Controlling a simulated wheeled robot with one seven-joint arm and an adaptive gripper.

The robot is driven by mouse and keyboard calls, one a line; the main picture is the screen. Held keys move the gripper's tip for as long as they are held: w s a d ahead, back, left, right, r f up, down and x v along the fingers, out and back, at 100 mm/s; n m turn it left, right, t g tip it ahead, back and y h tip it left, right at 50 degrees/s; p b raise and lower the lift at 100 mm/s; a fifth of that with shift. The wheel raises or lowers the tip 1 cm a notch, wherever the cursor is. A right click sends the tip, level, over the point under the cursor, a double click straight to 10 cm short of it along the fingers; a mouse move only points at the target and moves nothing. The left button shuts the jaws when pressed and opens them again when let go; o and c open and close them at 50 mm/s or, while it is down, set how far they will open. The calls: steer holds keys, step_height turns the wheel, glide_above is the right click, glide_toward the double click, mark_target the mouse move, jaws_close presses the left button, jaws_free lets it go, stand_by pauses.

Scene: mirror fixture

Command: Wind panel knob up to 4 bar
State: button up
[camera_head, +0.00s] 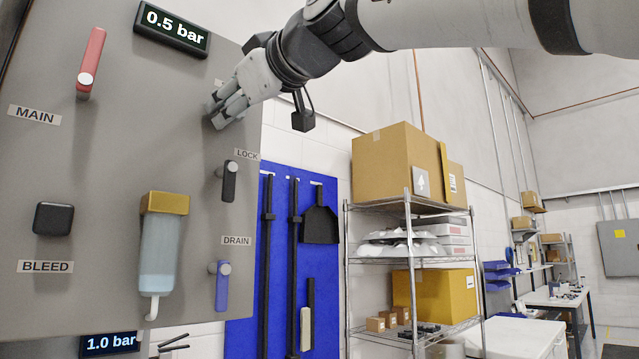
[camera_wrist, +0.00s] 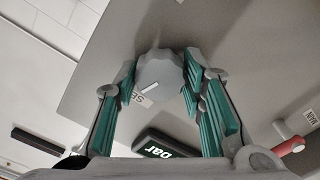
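A round grey knob (camera_wrist: 160,76) with a white pointer line sits on the grey panel, between my fingertips in the wrist view. My gripper (camera_wrist: 160,75) has its green-padded fingers on either side of it, very close to its rim; I cannot tell whether both pads press on it. In the head view my gripper (camera_head: 218,112) reaches the panel (camera_head: 110,140) at its upper right edge and hides the knob. The upper display (camera_head: 172,28) reads 0.5 bar; part of it shows in the wrist view (camera_wrist: 160,147). The lower display (camera_head: 110,344) reads 1.0 bar.
The panel also carries a red lever (camera_head: 91,62) by MAIN, a black knob (camera_head: 53,218) by BLEED, a black LOCK lever (camera_head: 229,181), a blue DRAIN lever (camera_head: 222,286) and a clear filter bowl (camera_head: 160,245). A shelf rack (camera_head: 411,261) with boxes stands right.

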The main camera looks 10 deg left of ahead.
steer(key=c, duration=0.4)
steer(key=shift+o, duration=0.2)
